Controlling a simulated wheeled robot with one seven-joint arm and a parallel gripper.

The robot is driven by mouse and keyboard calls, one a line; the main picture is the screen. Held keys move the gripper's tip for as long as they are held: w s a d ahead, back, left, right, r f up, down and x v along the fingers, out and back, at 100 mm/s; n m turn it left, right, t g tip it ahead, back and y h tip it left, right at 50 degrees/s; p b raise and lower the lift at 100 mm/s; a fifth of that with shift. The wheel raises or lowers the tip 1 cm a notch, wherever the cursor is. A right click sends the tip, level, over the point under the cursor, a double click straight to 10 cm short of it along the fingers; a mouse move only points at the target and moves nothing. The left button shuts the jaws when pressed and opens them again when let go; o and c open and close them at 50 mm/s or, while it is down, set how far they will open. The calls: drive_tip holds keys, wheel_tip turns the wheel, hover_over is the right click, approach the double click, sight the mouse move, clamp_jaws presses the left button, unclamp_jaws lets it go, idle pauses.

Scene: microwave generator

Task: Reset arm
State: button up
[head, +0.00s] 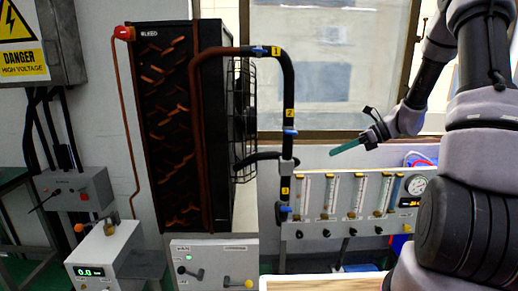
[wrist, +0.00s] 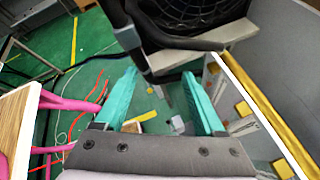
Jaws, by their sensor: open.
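My gripper (head: 345,146) is held out to the left of my arm (head: 430,85) in the head view, in front of the window's lower edge and above the flow meter panel. Its teal fingers point left and slightly down; from this side they overlap. In the wrist view my gripper (wrist: 158,82) shows two teal fingers spread wide apart, with nothing between them. Below the gap are the green floor and small blurred parts. My gripper touches nothing that I can see.
A black pipe with numbered yellow tags (head: 288,85) and blue clamps stands left of my gripper. The flow meter panel (head: 312,228) lies below it. A tall dark rack (head: 165,120) with a caged fan is further left. A wooden-topped table (wrist: 18,115) shows at the wrist view's left.

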drive_tip(key=s+a+r+n+t+h, duration=0.1)
drive_tip(key=s+r+n+t+h, duration=0.4)
drive_tip(key=s+r+n, duration=1.4)
drive_tip(key=s+r+h, duration=0.2)
drive_tip(key=s+h, duration=0.2)
drive_tip(key=s, duration=0.1)
drive_tip(key=shift+n+h, duration=0.4)
